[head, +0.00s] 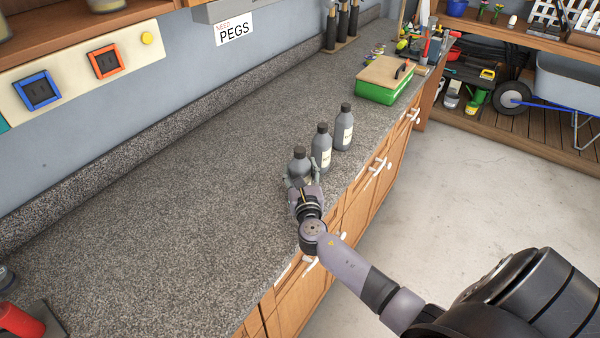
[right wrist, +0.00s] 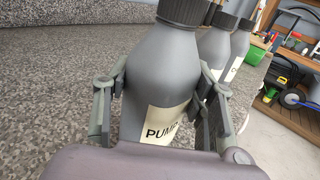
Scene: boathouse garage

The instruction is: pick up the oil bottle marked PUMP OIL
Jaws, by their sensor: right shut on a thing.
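Three grey bottles with black caps and cream labels stand in a row along the counter's front edge. The nearest one, the PUMP OIL bottle (head: 299,161), is upright with my right gripper (head: 301,182) around it. In the right wrist view its label reads "PUMP" on the bottle (right wrist: 163,75), and the rest of the label is hidden. The fingers of my right gripper (right wrist: 160,105) are shut on its two sides. The middle bottle (head: 321,148) and the far bottle (head: 344,128) stand just beyond it; their labels are too small to read. My left gripper is not in view.
The speckled grey counter (head: 180,210) is clear to the left of the bottles. A green box with a wooden lid (head: 385,82) stands farther along. A red object (head: 20,320) lies at the near left corner. A wheelbarrow (head: 565,85) stands by the far shelf.

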